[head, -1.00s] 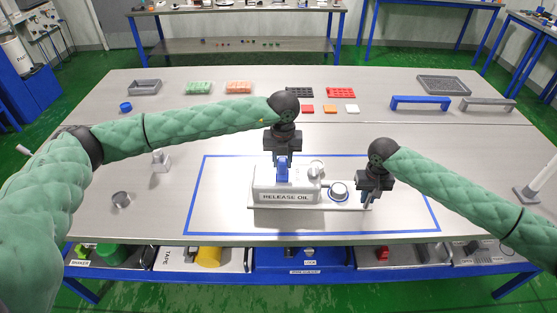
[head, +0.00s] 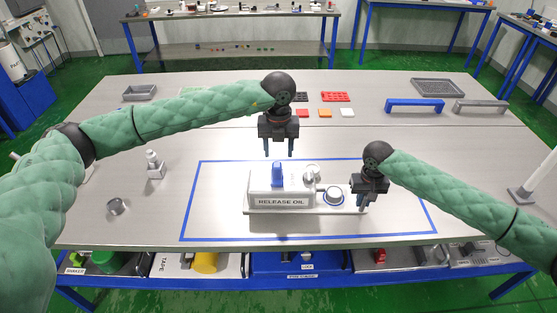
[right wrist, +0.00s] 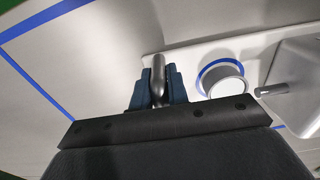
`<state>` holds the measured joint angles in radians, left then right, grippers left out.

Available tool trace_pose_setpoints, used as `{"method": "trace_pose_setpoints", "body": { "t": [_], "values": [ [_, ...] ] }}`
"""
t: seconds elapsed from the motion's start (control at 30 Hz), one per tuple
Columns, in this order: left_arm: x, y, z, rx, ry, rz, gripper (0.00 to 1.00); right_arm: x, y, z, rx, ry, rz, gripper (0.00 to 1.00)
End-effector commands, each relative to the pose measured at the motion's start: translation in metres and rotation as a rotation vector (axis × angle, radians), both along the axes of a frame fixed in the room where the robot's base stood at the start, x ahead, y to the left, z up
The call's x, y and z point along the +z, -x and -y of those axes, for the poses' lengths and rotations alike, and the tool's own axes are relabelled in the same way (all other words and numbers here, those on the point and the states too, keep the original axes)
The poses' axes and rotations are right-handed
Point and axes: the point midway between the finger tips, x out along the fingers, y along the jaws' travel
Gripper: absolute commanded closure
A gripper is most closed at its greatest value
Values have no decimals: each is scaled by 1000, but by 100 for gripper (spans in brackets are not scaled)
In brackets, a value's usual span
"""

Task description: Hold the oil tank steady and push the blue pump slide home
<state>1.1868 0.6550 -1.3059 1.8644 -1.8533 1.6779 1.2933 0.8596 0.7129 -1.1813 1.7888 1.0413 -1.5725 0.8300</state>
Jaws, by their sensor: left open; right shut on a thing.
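The oil tank (head: 281,202) is a pale grey box labelled "RELEASE OIL" on a flat base plate, inside a blue taped outline. The blue pump slide (head: 277,175) stands up at the tank's top. My left gripper (head: 279,152) is open and empty, above and behind the slide, apart from it. My right gripper (head: 364,203) is at the right end of the base plate. In the right wrist view its fingers are shut on a grey metal handle (right wrist: 158,72) at the plate's end. A round cup with a blue ring (head: 334,196) sits between tank and right gripper.
A small pale bottle (head: 155,168) and a grey round cup (head: 116,206) stand left of the outline. Coloured trays and tiles (head: 335,97) lie at the back, with a blue handle-shaped bar (head: 414,105) at the back right. The tabletop around the outline is mostly clear.

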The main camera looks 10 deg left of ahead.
Motion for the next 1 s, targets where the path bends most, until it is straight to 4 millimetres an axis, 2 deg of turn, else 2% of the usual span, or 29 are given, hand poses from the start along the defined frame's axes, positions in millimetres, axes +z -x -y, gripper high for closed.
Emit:
{"method": "trace_pose_setpoints", "body": {
  "t": [0.1,0.33,0.83,0.87,0.97,1.0],
  "values": [
    [23,-1,1,-1,2,2,49,0,0,1,-1,1,1,100],
    [48,0,1,-2,2,0,49,0,0,1,-1,1,1,100],
    [54,0,1,-1,1,0,49,1,0,1,-1,1,1,100],
    [54,0,1,-1,1,0,49,1,0,1,-1,1,1,78],
    [54,0,1,-1,1,0,49,0,0,1,-1,1,1,58],
    [54,0,1,-1,1,0,49,0,0,1,-1,1,0,58]
  ]
}}
